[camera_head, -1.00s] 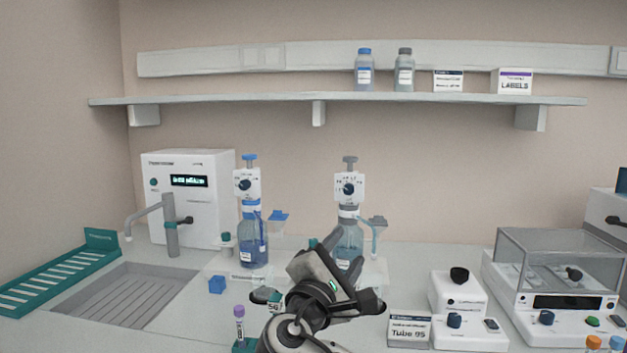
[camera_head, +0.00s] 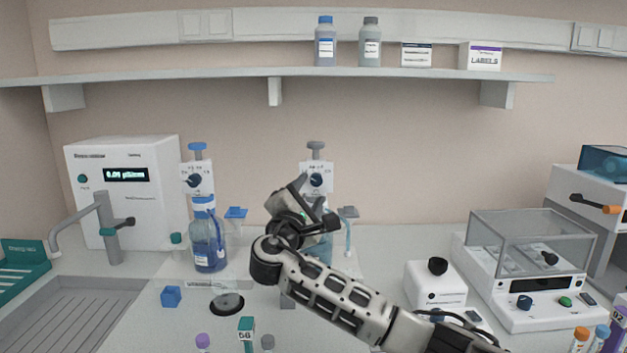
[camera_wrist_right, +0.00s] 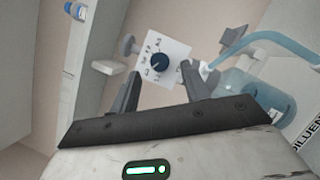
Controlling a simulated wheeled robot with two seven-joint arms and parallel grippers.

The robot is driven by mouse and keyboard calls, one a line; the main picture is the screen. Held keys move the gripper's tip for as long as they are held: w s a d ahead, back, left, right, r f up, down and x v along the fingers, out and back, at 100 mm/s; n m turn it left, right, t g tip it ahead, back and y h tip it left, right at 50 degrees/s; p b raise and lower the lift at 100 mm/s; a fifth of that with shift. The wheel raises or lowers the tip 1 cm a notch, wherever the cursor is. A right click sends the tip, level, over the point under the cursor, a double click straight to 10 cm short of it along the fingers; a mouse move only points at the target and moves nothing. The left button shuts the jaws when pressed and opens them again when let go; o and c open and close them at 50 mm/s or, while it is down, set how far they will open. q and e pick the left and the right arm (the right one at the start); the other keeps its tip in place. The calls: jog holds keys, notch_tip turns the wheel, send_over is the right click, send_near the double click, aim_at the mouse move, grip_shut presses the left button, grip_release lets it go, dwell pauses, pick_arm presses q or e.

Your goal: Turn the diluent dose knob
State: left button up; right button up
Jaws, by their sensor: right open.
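The diluent dose knob (camera_head: 316,180) is a dark blue round knob on a white dial plate, on top of the diluent bottle (camera_head: 320,248). In the right wrist view the knob (camera_wrist_right: 160,60) shows tilted, with marks around it, and the bottle (camera_wrist_right: 255,92) shows at right with part of its DILUENT label. My right gripper (camera_head: 316,204) is open just in front of and below the dial. In the wrist view its two fingers stand either side of the knob in the picture; contact cannot be seen. The gripper hides part of the bottle. My left gripper is not in view.
A second dispenser bottle (camera_head: 208,240) with a blue cap stands to the left, by a white meter (camera_head: 125,190). A blue cube (camera_head: 171,296) and tube holders are in front. A small white device (camera_head: 435,285) and a balance with a clear cover (camera_head: 530,245) are at right.

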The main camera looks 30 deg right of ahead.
aim_at(315, 182)
jog(key=shift+x, duration=1.85)
jog(key=c, duration=1)
